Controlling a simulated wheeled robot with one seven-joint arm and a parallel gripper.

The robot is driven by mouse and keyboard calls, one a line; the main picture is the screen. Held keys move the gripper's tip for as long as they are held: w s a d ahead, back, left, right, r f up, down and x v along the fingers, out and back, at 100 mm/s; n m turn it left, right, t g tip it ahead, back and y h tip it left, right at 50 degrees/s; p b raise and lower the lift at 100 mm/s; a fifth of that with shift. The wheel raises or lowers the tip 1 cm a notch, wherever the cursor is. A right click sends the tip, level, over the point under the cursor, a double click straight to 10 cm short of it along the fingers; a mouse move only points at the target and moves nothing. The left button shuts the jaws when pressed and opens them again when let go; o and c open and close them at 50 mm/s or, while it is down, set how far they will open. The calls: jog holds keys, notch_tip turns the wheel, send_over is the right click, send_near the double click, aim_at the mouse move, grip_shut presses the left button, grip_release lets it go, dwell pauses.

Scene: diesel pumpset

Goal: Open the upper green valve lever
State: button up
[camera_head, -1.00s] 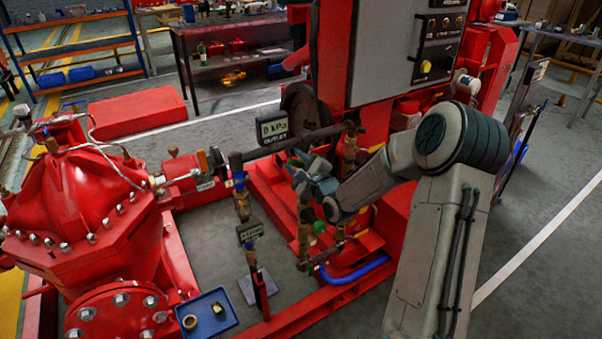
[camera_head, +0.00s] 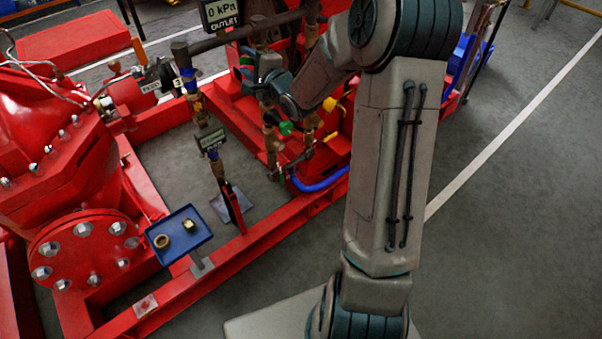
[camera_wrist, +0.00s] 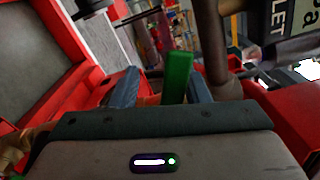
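The green valve lever (camera_wrist: 178,76) stands upright in the wrist view, near the right finger and between the two fingers of my gripper (camera_wrist: 162,82). A wide gap lies between the lever and the left finger, so my gripper is open. I cannot tell whether the right finger touches the lever. In the head view my gripper (camera_head: 258,78) is at the upper part of the vertical pipework, and the upper lever cannot be made out clearly there. A lower green handle (camera_head: 286,128) shows below my gripper.
The outlet display (camera_head: 221,12) reads 0 kPa, left of my gripper. A blue tray (camera_head: 199,228) sits at the front. Grey floor is clear at right.

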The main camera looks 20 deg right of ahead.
jog(key=s+d+f+n, duration=0.15)
jog(key=s+d, duration=0.25)
jog(key=s, duration=0.9)
jog(key=s+f+n+g+h+b, duration=0.7)
jog(key=s+f+n+g, duration=0.3)
jog(key=f, duration=0.3)
jog(key=shift+s+d+f+b, duration=0.25)
jog(key=shift+s+b, duration=0.25)
jog(key=shift+s, duration=0.3)
jog(key=shift+c, duration=0.3)
